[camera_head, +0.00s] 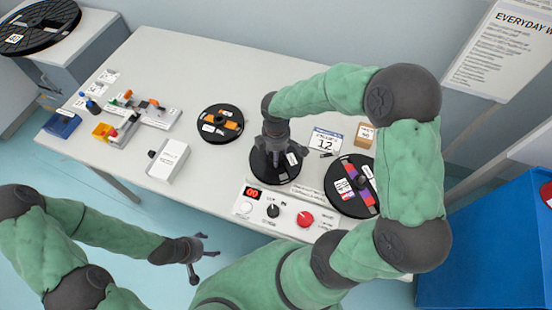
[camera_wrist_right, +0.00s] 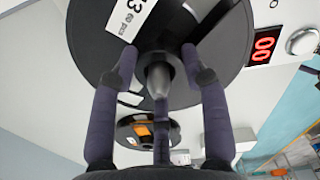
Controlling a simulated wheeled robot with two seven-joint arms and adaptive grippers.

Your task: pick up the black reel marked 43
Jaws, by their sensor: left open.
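A black reel (camera_head: 262,172) sits at the rewind station in the middle of the table's front part. It fills the top of the right wrist view (camera_wrist_right: 90,42), where its white label shows a 3; the rest of the number is cut off. My right gripper (camera_head: 275,148) is directly above this reel. In the right wrist view its fingers (camera_wrist_right: 160,78) are spread around the grey centre spindle, with gaps visible beside it. My left gripper (camera_head: 204,258) is open and empty, in front of the table and below its edge.
A black reel with orange parts (camera_head: 220,136) lies left of the station, and one with purple and red parts (camera_head: 340,186) lies right. A control box (camera_head: 288,216) reading 00 stands in front. Fixtures occupy the table's left; its back middle is clear. A blue cabinet (camera_head: 490,250) stands right.

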